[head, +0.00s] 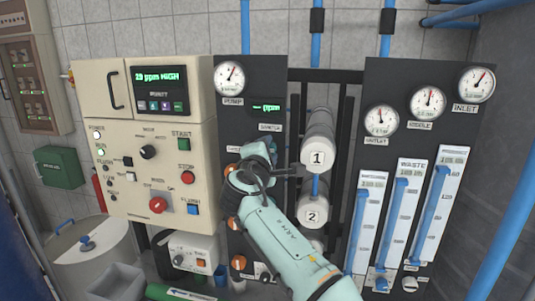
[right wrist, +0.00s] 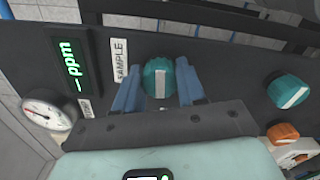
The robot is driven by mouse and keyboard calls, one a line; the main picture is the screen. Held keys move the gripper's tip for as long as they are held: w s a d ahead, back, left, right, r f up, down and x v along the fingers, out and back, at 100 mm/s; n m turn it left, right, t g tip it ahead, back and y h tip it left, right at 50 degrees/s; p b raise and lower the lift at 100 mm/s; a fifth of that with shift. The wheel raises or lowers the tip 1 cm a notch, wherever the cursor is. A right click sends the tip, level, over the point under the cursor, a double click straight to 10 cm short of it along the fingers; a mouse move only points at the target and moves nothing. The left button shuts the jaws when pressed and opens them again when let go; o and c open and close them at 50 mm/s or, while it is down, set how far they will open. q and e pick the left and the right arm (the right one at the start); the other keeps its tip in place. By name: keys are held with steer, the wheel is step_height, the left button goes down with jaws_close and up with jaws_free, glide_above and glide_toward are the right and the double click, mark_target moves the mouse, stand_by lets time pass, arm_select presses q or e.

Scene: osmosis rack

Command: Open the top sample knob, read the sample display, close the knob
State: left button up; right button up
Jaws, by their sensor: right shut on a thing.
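My right gripper (right wrist: 158,92) is at the dark panel, its blue fingers on either side of a teal knob (right wrist: 158,76) beside the SAMPLE label (right wrist: 119,60). It is shut on this knob, whose white mark points up and down in the right wrist view. The sample display (right wrist: 71,64) shows a dash and "ppm" in green. In the head view the small display (head: 266,107) is lit above my right gripper (head: 262,172), its text too small to read surely; the gripper hides the knob there. My left gripper is not in view.
A second teal knob (right wrist: 289,91) and an orange knob (right wrist: 283,133) are nearby on the panel. White cylinders 1 (head: 317,157) and 2 (head: 313,215) stand right of my gripper. A beige control box (head: 130,200) is at left; its screen reads "29 ppm HIGH".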

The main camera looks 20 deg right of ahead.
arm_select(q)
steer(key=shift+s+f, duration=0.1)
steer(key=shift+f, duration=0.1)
arm_select(e)
steer(key=shift+r+m, duration=0.1)
steer(key=shift+m, duration=0.4)
steer(key=o, duration=1.1)
steer(key=shift+c, duration=0.2)
arm_select(q)
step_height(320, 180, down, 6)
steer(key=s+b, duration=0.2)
steer(key=b, duration=0.3)
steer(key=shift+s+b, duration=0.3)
arm_select(e)
steer(key=v, duration=1.3)
steer(key=shift+s, duration=0.15)
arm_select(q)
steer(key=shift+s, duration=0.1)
arm_select(e)
steer(key=shift+a, duration=0.1)
